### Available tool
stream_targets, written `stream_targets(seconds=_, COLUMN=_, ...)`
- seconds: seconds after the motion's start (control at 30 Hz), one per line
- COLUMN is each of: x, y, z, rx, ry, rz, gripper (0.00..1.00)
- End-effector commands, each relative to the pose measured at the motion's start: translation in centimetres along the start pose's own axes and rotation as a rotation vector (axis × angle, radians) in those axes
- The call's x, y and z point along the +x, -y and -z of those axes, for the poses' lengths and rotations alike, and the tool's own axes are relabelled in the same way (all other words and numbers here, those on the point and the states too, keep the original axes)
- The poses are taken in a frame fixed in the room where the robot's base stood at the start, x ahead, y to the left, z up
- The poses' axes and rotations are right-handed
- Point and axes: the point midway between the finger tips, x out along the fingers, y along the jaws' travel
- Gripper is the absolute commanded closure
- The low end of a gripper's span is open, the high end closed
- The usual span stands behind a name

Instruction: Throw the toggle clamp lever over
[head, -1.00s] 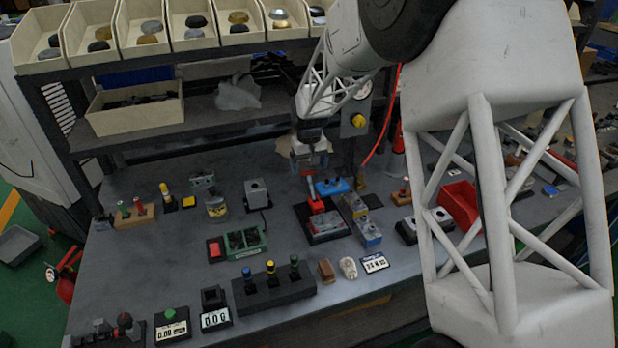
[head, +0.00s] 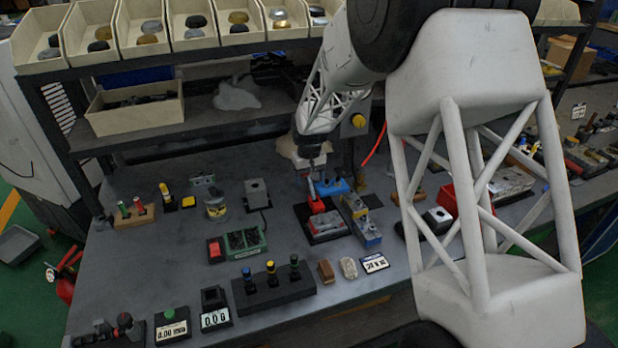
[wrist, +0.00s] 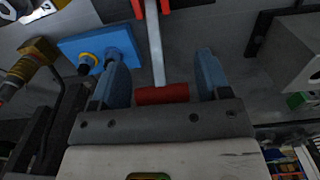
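The toggle clamp (head: 316,206) has a red body on a dark plate on the bench. Its lever is a pale metal bar with a red grip (wrist: 162,95) at the end. In the head view the lever stands up from the clamp toward my gripper (head: 310,166), which is partly hidden by my arm. In the wrist view my gripper (wrist: 162,56) is open. Its two blue fingers stand on either side of the lever, with the red grip between them close to the palm. Gaps show between the grip and both fingers.
A blue block (head: 332,187) with round knobs stands close beside the lever. Grey-and-blue valve blocks (head: 362,222) stand to the right of the clamp. A grey box (head: 256,193) is to the left. The shelf (head: 190,118) is behind.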

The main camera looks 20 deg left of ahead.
Motion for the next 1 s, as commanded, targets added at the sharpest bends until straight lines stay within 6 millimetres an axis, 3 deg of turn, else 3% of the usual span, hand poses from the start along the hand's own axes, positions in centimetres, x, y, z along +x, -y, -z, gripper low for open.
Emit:
stream_targets(seconds=0.03, x=0.0, y=0.0, z=0.0, rx=0.000, ry=0.000, rz=0.000, gripper=0.40)
stream_targets(seconds=0.27, x=0.0, y=0.0, z=0.0, rx=0.000, ry=0.000, rz=0.000, gripper=0.73)
stream_targets(seconds=1.0, x=-0.8, y=0.0, z=-1.0, rx=0.000, ry=-0.154, rz=0.000, gripper=0.73)
